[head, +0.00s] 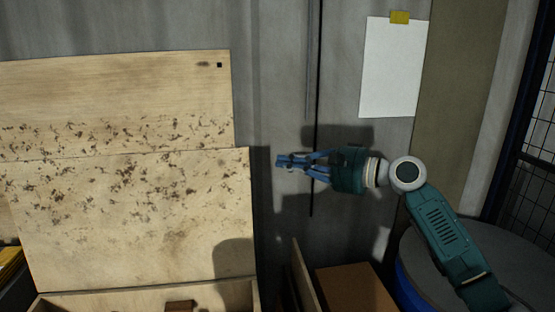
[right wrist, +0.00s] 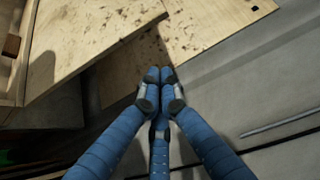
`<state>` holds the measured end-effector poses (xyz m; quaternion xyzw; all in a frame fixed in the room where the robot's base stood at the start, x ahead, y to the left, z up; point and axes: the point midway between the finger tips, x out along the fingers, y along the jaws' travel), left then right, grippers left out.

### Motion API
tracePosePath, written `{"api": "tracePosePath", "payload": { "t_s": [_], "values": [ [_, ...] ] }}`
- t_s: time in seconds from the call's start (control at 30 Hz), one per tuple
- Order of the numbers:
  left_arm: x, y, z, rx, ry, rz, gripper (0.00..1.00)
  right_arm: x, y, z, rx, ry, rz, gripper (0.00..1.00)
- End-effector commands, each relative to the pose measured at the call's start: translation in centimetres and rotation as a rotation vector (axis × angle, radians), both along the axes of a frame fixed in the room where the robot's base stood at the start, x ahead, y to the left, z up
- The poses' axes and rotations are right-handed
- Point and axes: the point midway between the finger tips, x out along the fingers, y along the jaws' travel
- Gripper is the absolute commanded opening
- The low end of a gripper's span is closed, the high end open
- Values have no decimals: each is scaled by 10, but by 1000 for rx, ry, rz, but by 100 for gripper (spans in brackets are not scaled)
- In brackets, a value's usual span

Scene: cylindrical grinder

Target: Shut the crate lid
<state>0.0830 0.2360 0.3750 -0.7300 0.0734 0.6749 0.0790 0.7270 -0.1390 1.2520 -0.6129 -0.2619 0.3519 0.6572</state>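The wooden crate (head: 75,301) is at the bottom left of the head view, mostly cut off by the lower edge. Its stained plywood lid (head: 140,222) stands open, raised up from the crate's back. In the right wrist view the lid (right wrist: 85,40) is at upper left, with part of the crate (right wrist: 8,75) at the left edge. My right gripper (head: 281,161) is right of the lid's upper right corner, pointing left. In the right wrist view its blue fingers (right wrist: 160,75) meet at the tips with nothing seen between them. My left gripper is out of view.
Another stained board (head: 115,90) stands behind the lid against the grey wall (head: 275,60). A white sheet (head: 393,70) hangs on the wall. A brown box (head: 350,288) and a blue-sided drum (head: 405,290) stand at lower right, under my right arm.

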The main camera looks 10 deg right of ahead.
Motion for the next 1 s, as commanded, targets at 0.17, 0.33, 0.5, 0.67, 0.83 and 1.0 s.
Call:
{"api": "tracePosePath", "payload": {
  "t_s": [0.17, 0.33, 0.5, 0.67, 0.83, 1.0],
  "values": [
    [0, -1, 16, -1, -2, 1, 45, 21, 29, 2, 2, 0, 2, 0],
    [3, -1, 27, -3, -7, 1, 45, 41, 53, -2, 0, 0, 1, 0],
    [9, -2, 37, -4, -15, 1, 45, 47, 66, -4, -4, -3, -2, 0],
    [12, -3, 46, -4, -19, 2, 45, 30, 66, -3, -4, 0, 0, 0],
    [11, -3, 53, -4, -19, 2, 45, 17, 66, -1, -2, -1, -1, 0],
    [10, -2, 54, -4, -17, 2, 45, 12, 66, -1, -1, -2, -1, 0]
  ]
}}
